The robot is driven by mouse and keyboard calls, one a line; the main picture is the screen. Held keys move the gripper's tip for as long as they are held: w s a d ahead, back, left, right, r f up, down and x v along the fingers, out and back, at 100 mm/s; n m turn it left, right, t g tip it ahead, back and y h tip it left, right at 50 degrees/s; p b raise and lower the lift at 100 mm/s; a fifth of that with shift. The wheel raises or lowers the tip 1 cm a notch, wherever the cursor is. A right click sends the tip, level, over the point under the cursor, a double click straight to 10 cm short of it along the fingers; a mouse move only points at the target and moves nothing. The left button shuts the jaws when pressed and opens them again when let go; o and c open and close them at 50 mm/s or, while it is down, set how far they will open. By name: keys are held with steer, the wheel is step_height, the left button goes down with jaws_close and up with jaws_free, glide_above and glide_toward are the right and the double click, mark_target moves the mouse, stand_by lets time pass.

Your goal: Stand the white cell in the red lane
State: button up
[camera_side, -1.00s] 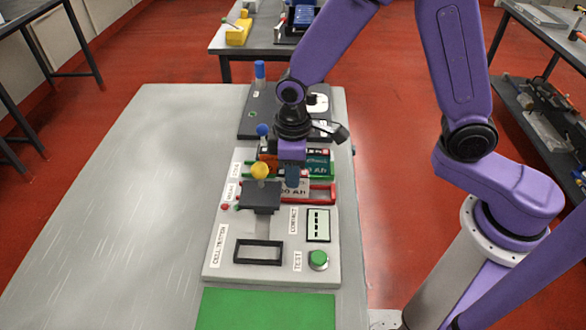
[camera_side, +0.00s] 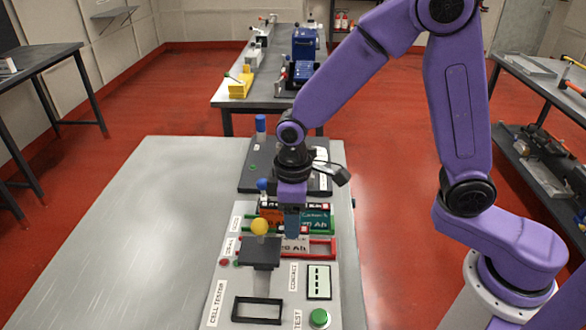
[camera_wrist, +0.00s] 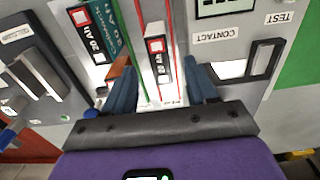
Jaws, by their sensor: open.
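The white cell (camera_side: 296,246) stands between the rails of the red lane (camera_side: 329,253) on the tester, partly behind my fingers in the side view. In the wrist view the white cell (camera_wrist: 156,64) shows its dark label band and red square, with a red rail (camera_wrist: 172,45) alongside. My gripper (camera_side: 291,236) is just above it, pointing down. In the wrist view my gripper (camera_wrist: 161,92) is open, its blue fingers apart on either side of the cell's line, with nothing held. The cell's base is hidden.
A teal cell (camera_side: 317,222) and an orange cell stand in the green lane behind. A black rectangular frame (camera_side: 257,310) and green button (camera_side: 319,318) are nearer. The grey table at left is clear.

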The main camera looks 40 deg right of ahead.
step_height(320, 180, up, 14)
stand_by(0.4)
steer(key=s+d+f+n, duration=0.1)
steer(key=s+d+f, duration=0.2)
steer(key=s+d, duration=0.3)
steer(key=s+d+f+n, duration=0.2)
steer(key=s+d, duration=0.5)
steer(key=s, duration=0.7)
steer(key=shift+s+d+f+n, duration=0.3)
steer(key=shift+s+f, duration=0.05)
steer(key=shift+f, duration=0.3)
